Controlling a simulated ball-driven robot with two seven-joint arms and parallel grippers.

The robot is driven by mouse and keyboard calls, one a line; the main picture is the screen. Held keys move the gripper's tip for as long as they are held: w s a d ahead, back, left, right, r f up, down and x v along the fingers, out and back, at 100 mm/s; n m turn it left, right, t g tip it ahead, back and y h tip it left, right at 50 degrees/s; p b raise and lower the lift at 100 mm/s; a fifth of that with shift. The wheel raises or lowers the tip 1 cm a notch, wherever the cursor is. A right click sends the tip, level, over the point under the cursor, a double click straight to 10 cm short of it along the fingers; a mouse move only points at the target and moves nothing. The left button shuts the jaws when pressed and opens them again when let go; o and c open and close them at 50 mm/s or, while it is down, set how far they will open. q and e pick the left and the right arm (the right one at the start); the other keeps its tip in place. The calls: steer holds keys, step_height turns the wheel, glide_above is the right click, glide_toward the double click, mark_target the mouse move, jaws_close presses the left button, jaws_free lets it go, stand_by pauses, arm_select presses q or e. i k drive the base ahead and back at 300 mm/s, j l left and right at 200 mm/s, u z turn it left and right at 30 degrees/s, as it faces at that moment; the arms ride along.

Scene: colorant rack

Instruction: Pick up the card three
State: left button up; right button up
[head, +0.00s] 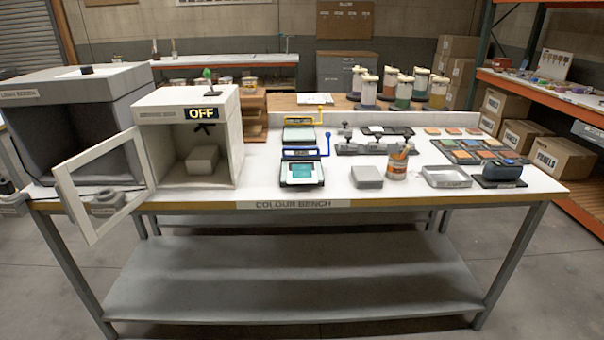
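A row of small orange-brown cards (452,131) lies at the back right of the white bench. In front of them is a dark board of coloured swatches (478,150) in green, blue, red and orange. Any numbers on the cards are too small to read, so I cannot tell which one is card three. Neither of my grippers is in view.
The colour bench (350,188) also holds an open-doored white cabinet (192,140) marked OFF, two scales (301,172), a grey block (368,176), a cup of sticks (398,162), a shallow tray (447,176) and a dark blue device (502,170). Bare bench shows along the front.

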mark_target(300, 172)
steer(key=i+j, duration=0.15)
steer(key=j, duration=0.25)
steer(key=i+j, duration=0.1)
steer(key=j, duration=0.25)
steer(key=i+j, duration=0.15)
steer(key=j, duration=0.25)
steer(key=i+j+z, duration=0.1)
steer(key=j, duration=0.25)
